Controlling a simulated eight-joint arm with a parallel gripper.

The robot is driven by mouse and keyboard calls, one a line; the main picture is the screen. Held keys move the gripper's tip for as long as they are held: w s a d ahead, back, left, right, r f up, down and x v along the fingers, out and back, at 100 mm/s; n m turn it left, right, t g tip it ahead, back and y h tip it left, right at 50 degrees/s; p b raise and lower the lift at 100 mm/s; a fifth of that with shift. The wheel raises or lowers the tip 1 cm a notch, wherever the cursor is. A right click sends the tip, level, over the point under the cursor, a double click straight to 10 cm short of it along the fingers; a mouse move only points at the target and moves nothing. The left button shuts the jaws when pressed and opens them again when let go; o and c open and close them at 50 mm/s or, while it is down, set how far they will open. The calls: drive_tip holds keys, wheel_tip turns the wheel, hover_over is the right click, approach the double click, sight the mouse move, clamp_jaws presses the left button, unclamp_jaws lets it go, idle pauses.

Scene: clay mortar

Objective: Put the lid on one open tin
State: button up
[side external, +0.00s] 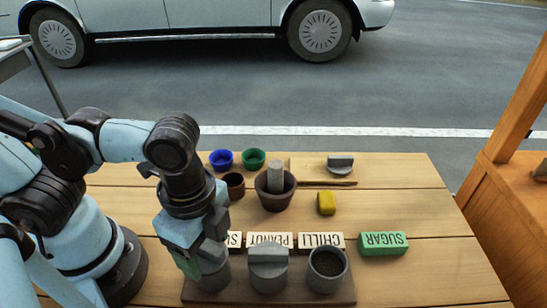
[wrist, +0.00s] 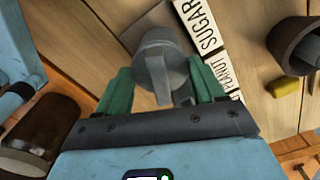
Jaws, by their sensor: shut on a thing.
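In the side view my gripper (side external: 200,262) is low over the left tin (side external: 212,277) and hides most of it. In the wrist view a round grey lid (wrist: 158,72) with a raised ridge is between my green fingers (wrist: 161,85), which are shut on it. I cannot tell whether this lid rests on the left tin or is just above it. The middle tin (side external: 268,278) has a grey lid on it. The right tin (side external: 327,274) is open, with dark contents. Another grey lid (side external: 340,164) lies on a small board at the back.
The tins stand on a dark board (side external: 240,298). Label cards (side external: 320,241) line its back edge, beside a green SUGAR block (side external: 383,243). A mortar with pestle (side external: 275,190), a yellow block (side external: 326,203) and small cups (side external: 253,158) stand behind. The table's right side is free.

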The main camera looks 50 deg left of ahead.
drive_tip(key=shift+f, duration=0.45)
idle(1.0)
drive_tip(key=o, duration=1.1)
drive_tip(key=shift+o, duration=0.2)
drive_tip(key=shift+r, duration=0.1)
drive_tip(key=shift+r, duration=3.4)
drive_tip(key=shift+r, duration=0.1)
drive_tip(key=shift+r, duration=2.4)
